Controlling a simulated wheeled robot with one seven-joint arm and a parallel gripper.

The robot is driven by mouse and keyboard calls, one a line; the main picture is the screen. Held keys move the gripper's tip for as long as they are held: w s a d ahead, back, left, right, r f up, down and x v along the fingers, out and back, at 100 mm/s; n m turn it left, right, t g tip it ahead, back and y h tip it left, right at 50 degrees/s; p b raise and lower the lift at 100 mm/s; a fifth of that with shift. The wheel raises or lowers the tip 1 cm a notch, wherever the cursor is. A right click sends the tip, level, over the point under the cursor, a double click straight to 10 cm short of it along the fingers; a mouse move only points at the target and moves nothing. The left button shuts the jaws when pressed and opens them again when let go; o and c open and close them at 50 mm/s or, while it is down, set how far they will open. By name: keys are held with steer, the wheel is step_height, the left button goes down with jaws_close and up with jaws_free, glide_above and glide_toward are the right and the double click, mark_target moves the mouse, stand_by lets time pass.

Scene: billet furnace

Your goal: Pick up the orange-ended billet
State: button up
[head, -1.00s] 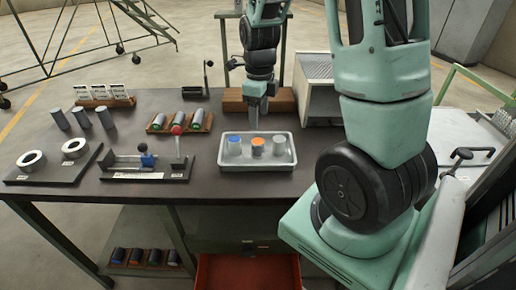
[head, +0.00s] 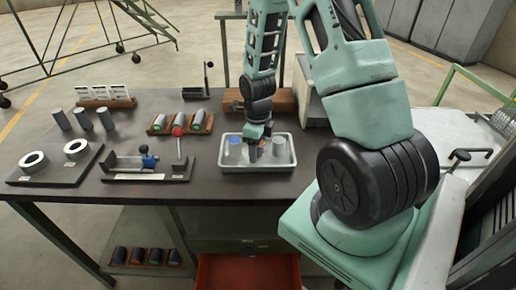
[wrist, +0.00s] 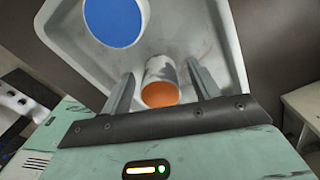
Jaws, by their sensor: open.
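The orange-ended billet (wrist: 160,93) stands in the grey tray (wrist: 65,45), between the open fingers of my gripper (wrist: 160,88) in the wrist view. Gaps show on both sides of it, so the fingers look apart from it. In the head view my gripper (head: 256,152) is down over the middle of the tray (head: 256,168) and hides most of this billet. The blue-ended billet (head: 234,146) stands to its left; its blue end (wrist: 113,20) shows large in the wrist view. A grey billet (head: 279,147) stands to the right in the head view.
Left of the tray are a fixture with a red-knobbed lever (head: 178,133) and a blue-knobbed clamp (head: 148,160). A wooden rack (head: 180,124) holds several billets. Grey cylinders (head: 82,119) and a ring plate (head: 55,165) are farther left. An open red drawer (head: 248,272) is below.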

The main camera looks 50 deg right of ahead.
steer(key=shift+f, duration=0.2)
jaws_close()
steer(key=shift+r, duration=0.15)
